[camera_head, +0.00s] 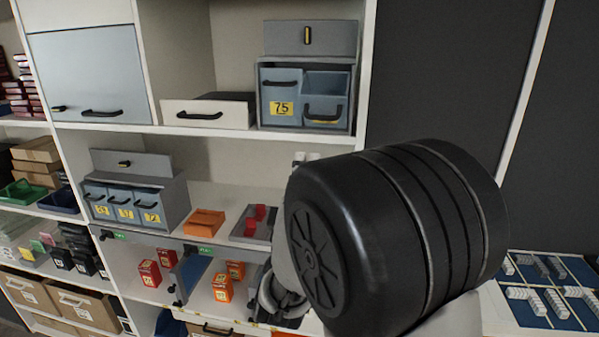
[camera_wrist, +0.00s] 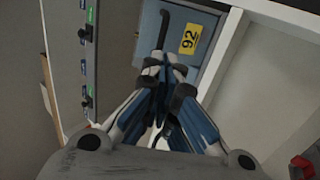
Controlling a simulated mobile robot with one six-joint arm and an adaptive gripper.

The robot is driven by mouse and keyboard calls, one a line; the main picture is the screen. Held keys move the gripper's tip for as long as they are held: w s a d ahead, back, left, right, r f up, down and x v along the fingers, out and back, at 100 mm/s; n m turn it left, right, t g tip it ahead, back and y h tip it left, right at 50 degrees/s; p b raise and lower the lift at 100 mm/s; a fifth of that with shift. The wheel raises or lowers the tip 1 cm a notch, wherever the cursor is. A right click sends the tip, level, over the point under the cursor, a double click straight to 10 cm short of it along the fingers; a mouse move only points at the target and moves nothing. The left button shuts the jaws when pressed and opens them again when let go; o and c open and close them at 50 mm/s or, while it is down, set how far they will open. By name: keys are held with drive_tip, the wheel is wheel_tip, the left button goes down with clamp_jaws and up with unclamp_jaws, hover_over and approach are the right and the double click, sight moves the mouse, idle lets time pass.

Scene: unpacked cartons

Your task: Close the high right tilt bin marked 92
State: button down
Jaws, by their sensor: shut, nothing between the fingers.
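The bin marked 92 (camera_wrist: 205,55) shows in the wrist view as a blue-grey front with a yellow label and a dark handle (camera_wrist: 162,28). Its picture is turned on its side. My gripper (camera_wrist: 166,82) is shut and empty, with its fingertips just in front of this bin near the label. I cannot tell whether they touch it. How far the bin is tilted is not clear here. In the head view my arm hides much of the middle, and I cannot make out a 92 label there.
An upper cabinet holds a bin marked 75 (camera_head: 281,92) and an open-topped bin (camera_head: 326,84) beside it. Three labelled bins (camera_head: 123,203) stand lower left. In the wrist view a grey strip (camera_wrist: 78,70) with green labels runs left, and a white shelf edge (camera_wrist: 232,45) right.

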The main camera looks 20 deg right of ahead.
sight(315, 116)
drive_tip(key=p+x, duration=0.1)
drive_tip(key=x, duration=0.8)
drive_tip(key=shift+p, duration=0.4)
drive_tip(key=shift+r, duration=0.1)
drive_tip(key=shift+r+g+p, duration=0.3)
drive_tip(key=shift+g+p, duration=0.1)
drive_tip(key=shift+p, duration=0.5)
drive_tip(key=shift+y, duration=0.3)
